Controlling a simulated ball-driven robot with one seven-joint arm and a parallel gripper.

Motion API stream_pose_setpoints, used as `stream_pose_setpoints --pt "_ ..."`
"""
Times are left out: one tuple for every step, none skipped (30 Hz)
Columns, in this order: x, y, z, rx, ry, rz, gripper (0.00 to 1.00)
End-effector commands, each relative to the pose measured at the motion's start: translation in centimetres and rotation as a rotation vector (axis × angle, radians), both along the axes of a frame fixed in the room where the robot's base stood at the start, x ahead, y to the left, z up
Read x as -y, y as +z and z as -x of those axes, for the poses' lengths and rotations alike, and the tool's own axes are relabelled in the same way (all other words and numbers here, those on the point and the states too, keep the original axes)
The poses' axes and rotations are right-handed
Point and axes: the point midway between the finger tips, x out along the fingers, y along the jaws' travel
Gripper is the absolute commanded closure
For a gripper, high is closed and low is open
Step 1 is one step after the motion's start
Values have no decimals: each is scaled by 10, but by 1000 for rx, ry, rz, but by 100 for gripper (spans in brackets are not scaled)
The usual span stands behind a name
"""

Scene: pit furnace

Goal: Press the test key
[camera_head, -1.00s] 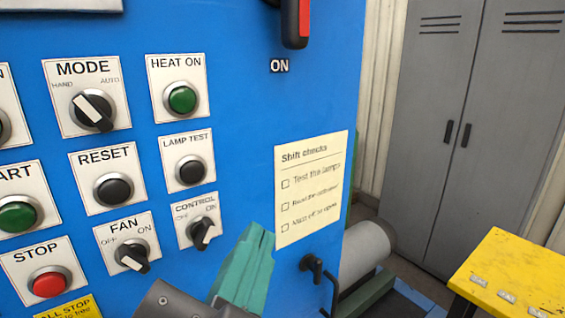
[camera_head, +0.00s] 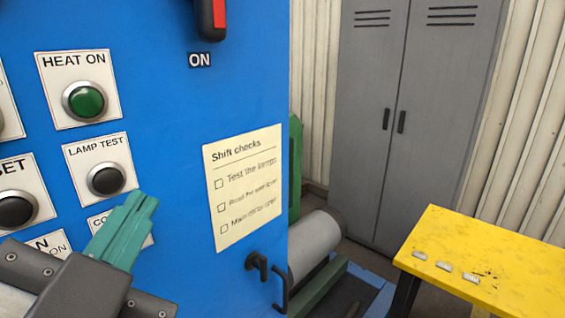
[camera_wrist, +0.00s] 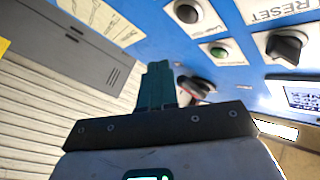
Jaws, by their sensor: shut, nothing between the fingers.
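The LAMP TEST key (camera_head: 107,179) is a round black button in a metal ring on a white plate, on the blue panel. It also shows in the wrist view (camera_wrist: 187,12), upside down near the top edge. My gripper (camera_head: 145,200) has teal fingers, shut and empty. In the head view its tips lie just below and right of the key and overlap the lower right of its plate; I cannot tell the gap to the panel. In the wrist view the fingertips (camera_wrist: 157,66) point up, left of and below the key. The fingers partly hide the CONTROL plate.
The green HEAT ON button (camera_head: 86,101) is above the key, and the black RESET button (camera_head: 16,209) is to the left. A red-and-black switch handle (camera_head: 211,18) hangs above. A Shift checks sheet (camera_head: 243,190) is at right. A yellow table (camera_head: 480,265) and grey locker (camera_head: 400,110) stand beyond.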

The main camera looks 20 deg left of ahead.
Motion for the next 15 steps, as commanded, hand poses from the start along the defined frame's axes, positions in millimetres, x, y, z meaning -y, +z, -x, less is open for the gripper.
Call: stream_pose_setpoints --pt "-7 0 -3 0 0 1 100" --pt "-10 0 -4 0 -1 1 100" --pt "-15 0 -6 -1 0 1 100" --pt "-18 0 -8 -1 0 1 100" --pt "-21 -2 -9 -1 -1 -1 100" --pt "-25 -2 -11 0 0 -1 100" --pt "-27 -2 -12 0 0 -2 100" --pt "-30 -2 -13 0 0 -1 100" --pt "-33 -2 -14 0 0 0 100" --pt "-34 -1 -15 0 0 0 100" --pt "-36 -1 -15 0 0 0 100" --pt "-38 -1 -16 0 0 0 100" --pt "-39 -1 -16 0 0 -1 100" --pt "-40 -1 -17 0 0 -1 100" --pt "-40 0 -17 0 1 -1 100"
